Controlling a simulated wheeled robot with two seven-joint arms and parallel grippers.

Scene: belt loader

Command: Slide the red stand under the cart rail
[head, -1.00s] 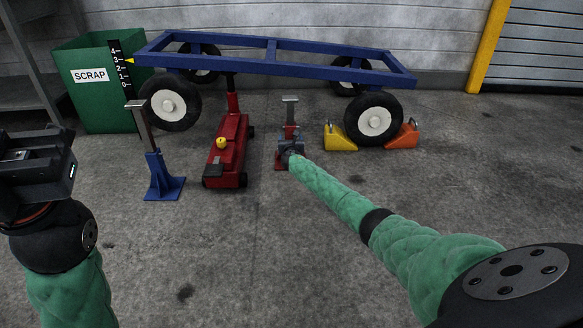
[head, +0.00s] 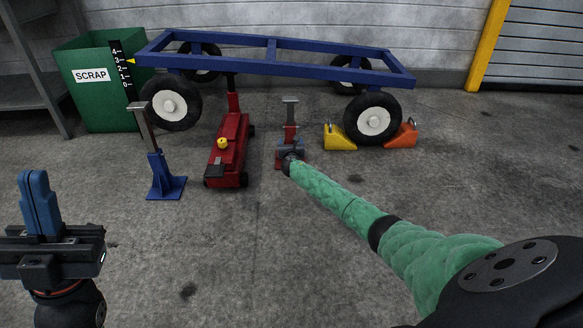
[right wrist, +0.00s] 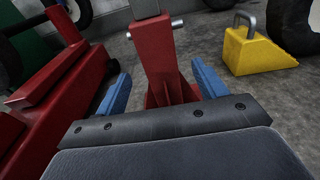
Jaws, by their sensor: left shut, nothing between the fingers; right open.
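The red stand (head: 290,132), with a grey post and flat top plate, stands upright on the floor on the near side of the blue cart rail (head: 260,68). My right gripper (head: 290,151) is at its near side, low down, partly hiding its base. In the right wrist view the open blue fingers (right wrist: 161,68) lie on either side of the red stand (right wrist: 157,52), with gaps visible. I cannot tell whether the stand is touched. My left gripper (head: 38,190) is shut and empty at the lower left, fingers upward, far from the stand.
A red floor jack (head: 228,150) stands left of the red stand, under the rail. A blue stand (head: 160,172) is further left. Yellow (head: 338,137) and orange (head: 403,136) chocks flank the right wheel (head: 373,119). A green scrap bin (head: 100,105) stands behind left.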

